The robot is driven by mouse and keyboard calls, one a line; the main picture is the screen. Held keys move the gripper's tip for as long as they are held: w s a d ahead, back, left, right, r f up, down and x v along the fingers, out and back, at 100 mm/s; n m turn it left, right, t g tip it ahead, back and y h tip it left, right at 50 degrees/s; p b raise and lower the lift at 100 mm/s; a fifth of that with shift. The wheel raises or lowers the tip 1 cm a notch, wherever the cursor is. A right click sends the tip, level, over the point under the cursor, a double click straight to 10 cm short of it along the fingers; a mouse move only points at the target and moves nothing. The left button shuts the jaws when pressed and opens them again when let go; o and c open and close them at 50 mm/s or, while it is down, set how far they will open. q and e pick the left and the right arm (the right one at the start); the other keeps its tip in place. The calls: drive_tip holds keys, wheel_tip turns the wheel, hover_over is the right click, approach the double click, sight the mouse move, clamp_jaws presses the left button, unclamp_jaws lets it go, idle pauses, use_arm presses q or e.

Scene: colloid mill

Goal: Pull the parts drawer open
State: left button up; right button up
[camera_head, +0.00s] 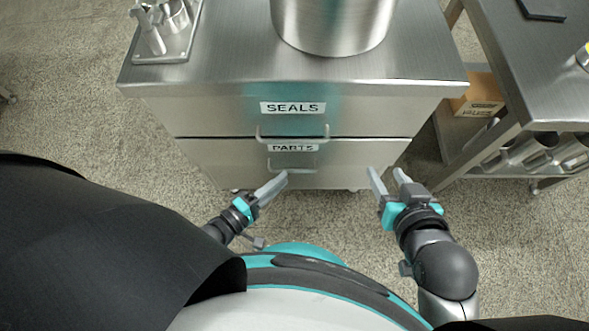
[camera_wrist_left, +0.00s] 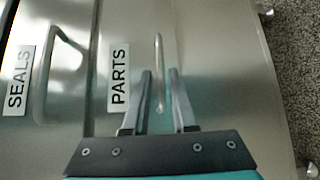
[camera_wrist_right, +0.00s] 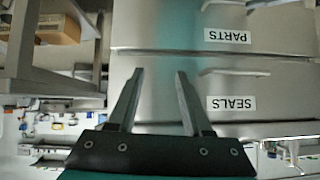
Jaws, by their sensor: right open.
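The parts drawer (camera_head: 215,155) is the lower drawer of a steel cabinet, labelled PARTS, and it looks shut. Its bar handle (camera_head: 296,168) is below the label. My left gripper (camera_head: 284,176) is at the left end of this handle. In the left wrist view, the handle (camera_wrist_left: 159,50) lines up with the gap between the left fingers (camera_wrist_left: 160,72). The fingers stand apart and do not visibly press on it. My right gripper (camera_head: 388,172) is open and empty, to the right in front of the drawer. The right wrist view shows its fingers (camera_wrist_right: 160,75) apart.
The seals drawer (camera_head: 215,112) with its own handle (camera_head: 292,138) is just above. A steel pot (camera_head: 333,22) and a tray (camera_head: 180,50) with metal parts stand on the cabinet top. A steel table (camera_head: 540,70) with a lower shelf stands at the right. Bare floor lies left of the cabinet.

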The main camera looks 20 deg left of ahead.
sight(294, 170)
use_arm(q)
drive_tip(key=shift+b+x, duration=0.7)
drive_tip(key=shift+x, duration=2.2)
use_arm(e)
drive_tip(key=shift+w+a+r+t+y, duration=0.15)
drive_tip(key=shift+a+r+t+y, duration=0.1)
drive_tip(key=shift+a+t, duration=0.2)
drive_tip(key=shift+w+a+r+t+y, duration=0.1)
drive_tip(key=shift+a+t+y, duration=0.2)
drive_tip(key=shift+a+t, duration=0.2)
drive_tip(key=shift+w+a+r+t+y, duration=0.15)
drive_tip(key=shift+a+r+t+y, duration=0.1)
drive_tip(key=shift+a+t, duration=0.2)
use_arm(q)
clamp_jaws()
drive_tip(key=shift+a, duration=0.1)
